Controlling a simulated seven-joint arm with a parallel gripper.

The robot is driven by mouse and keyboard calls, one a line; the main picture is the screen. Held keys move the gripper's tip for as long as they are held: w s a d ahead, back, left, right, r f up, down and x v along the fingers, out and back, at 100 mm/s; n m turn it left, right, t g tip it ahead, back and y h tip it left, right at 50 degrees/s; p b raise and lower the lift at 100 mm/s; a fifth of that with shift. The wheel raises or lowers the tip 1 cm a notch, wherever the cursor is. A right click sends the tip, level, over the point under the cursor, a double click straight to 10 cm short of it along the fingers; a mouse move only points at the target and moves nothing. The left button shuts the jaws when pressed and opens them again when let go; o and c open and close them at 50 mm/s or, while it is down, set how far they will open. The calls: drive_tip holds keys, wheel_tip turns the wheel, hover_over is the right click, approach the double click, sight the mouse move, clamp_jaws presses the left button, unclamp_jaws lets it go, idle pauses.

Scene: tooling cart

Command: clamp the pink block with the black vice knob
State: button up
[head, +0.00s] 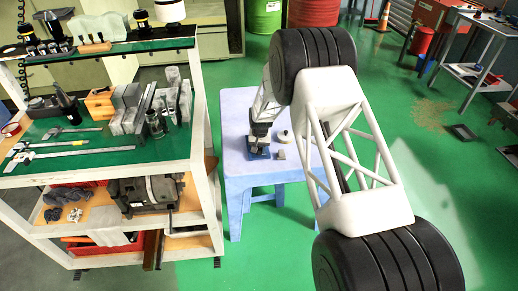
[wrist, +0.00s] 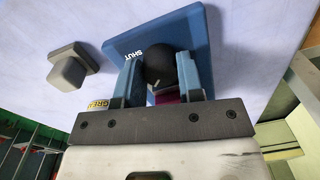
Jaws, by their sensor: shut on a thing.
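The blue vice (head: 258,154) stands on the pale blue table, and its blue plate, marked "SHUT", shows in the wrist view (wrist: 150,30). The round black vice knob (wrist: 160,66) sits between the two fingers of my gripper (wrist: 160,75), which is shut on it. A small magenta patch, seemingly the pink block (wrist: 166,97), shows behind the knob between the fingers. Most of it is hidden, and I cannot tell whether the vice jaws touch it. In the head view my gripper (head: 259,133) is over the vice and hides the knob.
A small grey block-like piece (wrist: 70,68) lies on the table (head: 238,110) beside the vice. A round beige piece (head: 285,136) lies near it. A tooling cart (head: 150,152) with calipers and blocks stands to the left. The table's front is clear.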

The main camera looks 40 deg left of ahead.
sight(260, 149)
drive_tip(key=shift+m, duration=0.9)
drive_tip(key=o, duration=0.9)
drive_tip(key=shift+d+r, duration=0.15)
drive_tip(key=shift+r, duration=3.7)
